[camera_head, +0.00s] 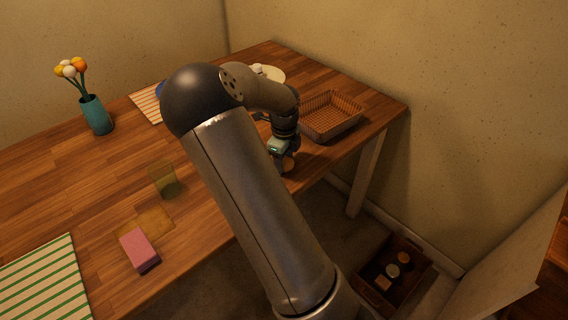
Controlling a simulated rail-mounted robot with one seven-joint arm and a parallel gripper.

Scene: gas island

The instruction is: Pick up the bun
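My gripper (283,160) points down near the table's front edge, in front of the wicker basket. A small tan rounded thing, which looks like the bun (290,165), shows at its fingertips, mostly hidden by the gripper. I cannot tell whether the fingers are around it, touching it or just above it. The fingers are too small and dark to show whether they are open or shut.
A wicker basket (349,124) stands right of the gripper. A glass (164,180), a pink block (139,249) and a flower vase (96,115) stand left. A brown crate (366,264) with small items is on the floor.

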